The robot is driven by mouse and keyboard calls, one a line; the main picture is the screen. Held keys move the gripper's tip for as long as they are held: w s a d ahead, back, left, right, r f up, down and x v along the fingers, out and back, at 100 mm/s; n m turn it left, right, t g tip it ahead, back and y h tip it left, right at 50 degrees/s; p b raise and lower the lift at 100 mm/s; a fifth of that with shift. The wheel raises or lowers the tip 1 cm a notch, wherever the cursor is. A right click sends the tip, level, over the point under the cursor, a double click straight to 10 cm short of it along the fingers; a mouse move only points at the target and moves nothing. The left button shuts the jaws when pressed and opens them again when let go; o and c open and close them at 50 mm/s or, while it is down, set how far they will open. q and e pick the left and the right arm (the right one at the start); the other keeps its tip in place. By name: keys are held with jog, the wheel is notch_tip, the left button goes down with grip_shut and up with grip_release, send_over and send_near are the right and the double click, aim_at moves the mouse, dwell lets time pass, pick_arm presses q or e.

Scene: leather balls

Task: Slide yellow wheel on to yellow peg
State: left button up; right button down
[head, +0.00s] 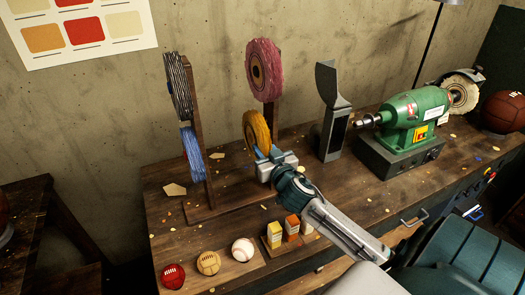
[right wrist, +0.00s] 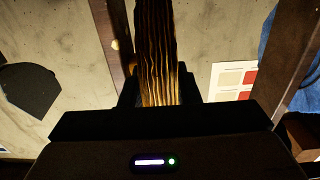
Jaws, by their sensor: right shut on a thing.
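The yellow wheel (head: 257,128) stands upright in front of the lower part of the right post of a wooden rack, below a pink wheel (head: 264,69). My right gripper (head: 264,154) is shut on its lower edge. In the right wrist view the ridged rim of the yellow wheel (right wrist: 157,55) rises edge-on between the two fingers. I cannot make out the yellow peg. Whether the wheel touches the post or sits around a peg cannot be told. My left gripper is not in view.
The rack's left post (head: 197,140) carries a black-and-white wheel (head: 178,86) and a blue wheel (head: 190,152). A grey tool stand (head: 331,125) and a green bench grinder (head: 410,118) stand to the right. Small balls and little boxes line the front.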

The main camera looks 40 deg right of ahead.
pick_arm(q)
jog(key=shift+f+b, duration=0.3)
pick_arm(e)
jog(key=shift+s+d, duration=0.15)
jog(key=shift+d, duration=0.55)
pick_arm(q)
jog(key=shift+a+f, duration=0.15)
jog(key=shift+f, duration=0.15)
pick_arm(e)
jog(key=shift+d+r, duration=0.2)
jog(key=shift+r, duration=0.05)
dwell(0.4)
